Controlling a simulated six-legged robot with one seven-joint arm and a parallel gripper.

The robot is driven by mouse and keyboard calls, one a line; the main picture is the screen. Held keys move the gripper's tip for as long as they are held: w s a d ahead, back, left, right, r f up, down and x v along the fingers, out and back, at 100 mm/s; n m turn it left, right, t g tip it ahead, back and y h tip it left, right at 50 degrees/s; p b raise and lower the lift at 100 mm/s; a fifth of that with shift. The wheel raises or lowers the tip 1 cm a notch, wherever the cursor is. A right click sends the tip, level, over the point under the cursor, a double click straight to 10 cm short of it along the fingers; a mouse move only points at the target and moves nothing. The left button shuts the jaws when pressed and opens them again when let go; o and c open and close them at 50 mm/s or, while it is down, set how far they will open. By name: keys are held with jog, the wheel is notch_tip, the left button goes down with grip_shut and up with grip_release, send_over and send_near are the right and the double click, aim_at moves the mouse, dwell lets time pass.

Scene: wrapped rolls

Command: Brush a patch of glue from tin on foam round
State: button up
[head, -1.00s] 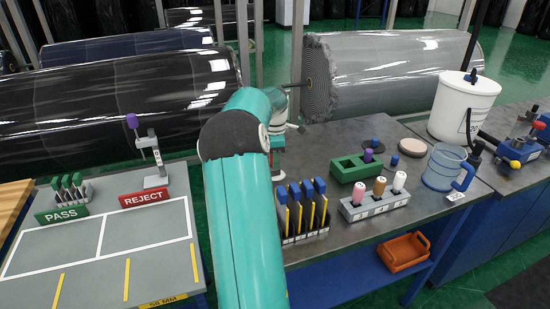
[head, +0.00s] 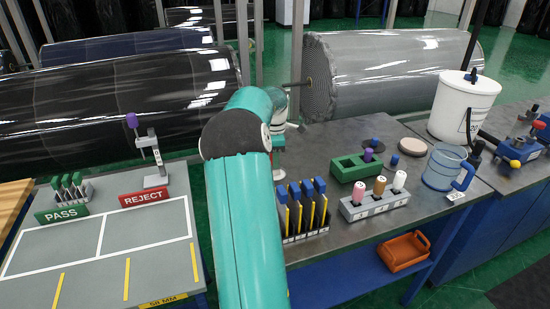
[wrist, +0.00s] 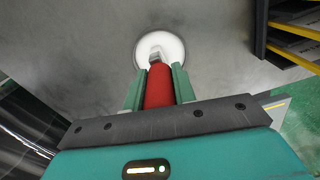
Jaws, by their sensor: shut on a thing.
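My gripper (wrist: 158,88) is shut on the red handle of a brush (wrist: 159,88) in the wrist view. The brush's pale tip lies over a round white thing (wrist: 175,44) on the grey bench, which looks like the open glue tin. I cannot tell whether the bristles touch the glue. In the head view my arm hides most of the gripper and the tin. A flat beige disc, seemingly the foam round (head: 412,147), lies at the right of the bench.
A green block (head: 356,168), a grey holder with coloured-handled tools (head: 375,205) and a blue jug (head: 444,167) stand on the bench (head: 330,140). A rack of blue-and-yellow tools (head: 305,222) is close to my arm. A white bucket (head: 463,108) stands at back right.

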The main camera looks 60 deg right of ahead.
jog(key=shift+r, duration=3.45)
